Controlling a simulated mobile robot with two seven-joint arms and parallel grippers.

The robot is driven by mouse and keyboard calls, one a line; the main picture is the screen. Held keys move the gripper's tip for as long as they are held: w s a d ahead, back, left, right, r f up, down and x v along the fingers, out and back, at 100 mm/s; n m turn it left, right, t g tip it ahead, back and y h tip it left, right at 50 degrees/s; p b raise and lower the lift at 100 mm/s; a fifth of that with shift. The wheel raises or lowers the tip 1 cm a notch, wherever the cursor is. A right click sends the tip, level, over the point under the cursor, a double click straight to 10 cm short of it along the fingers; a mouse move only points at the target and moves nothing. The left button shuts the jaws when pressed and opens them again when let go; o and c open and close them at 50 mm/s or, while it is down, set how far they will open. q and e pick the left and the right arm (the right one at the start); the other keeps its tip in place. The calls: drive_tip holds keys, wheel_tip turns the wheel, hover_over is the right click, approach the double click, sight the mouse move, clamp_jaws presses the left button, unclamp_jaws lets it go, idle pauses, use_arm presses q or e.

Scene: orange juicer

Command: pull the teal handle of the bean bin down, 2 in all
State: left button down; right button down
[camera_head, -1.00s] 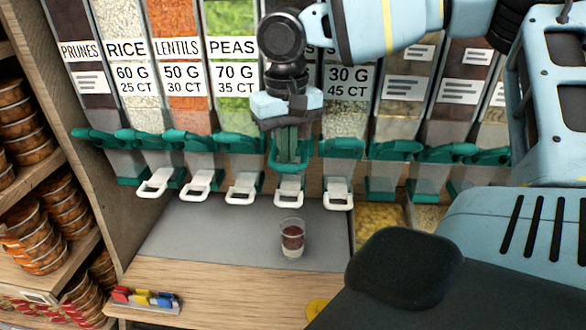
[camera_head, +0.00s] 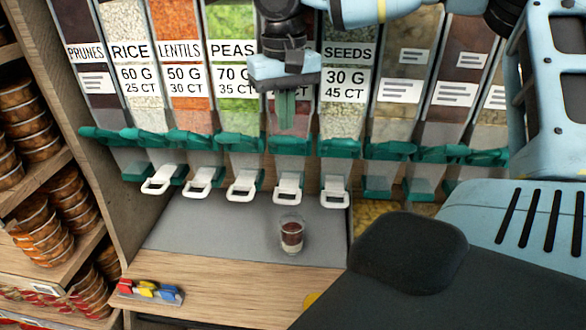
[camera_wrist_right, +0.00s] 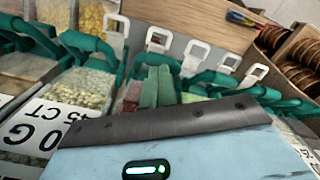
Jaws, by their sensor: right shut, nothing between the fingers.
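The bean bin (camera_head: 303,121) is the dispenser with dark red contents between the peas and seeds bins; my right gripper covers most of its label. Its teal handle (camera_head: 290,145) runs across its lower front, above a white loop (camera_head: 288,188). My right gripper (camera_head: 287,122) is shut and empty, pointing down in front of the bin, a little above the handle. Its green fingers also show in the right wrist view (camera_wrist_right: 157,88), close to the row of teal handles. A clear cup (camera_head: 291,236) with dark red and whitish contents stands below the bin. My left gripper is not in view.
The seeds bin (camera_head: 346,110) and peas bin (camera_head: 234,115) stand close on either side with similar teal handles. The grey mat (camera_head: 200,230) around the cup is mostly clear. Colored clips (camera_head: 150,291) lie front left; stacked cans (camera_head: 40,220) fill the left shelves.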

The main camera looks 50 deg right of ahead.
drive_tip(key=shift+r, duration=0.15)
idle(0.4)
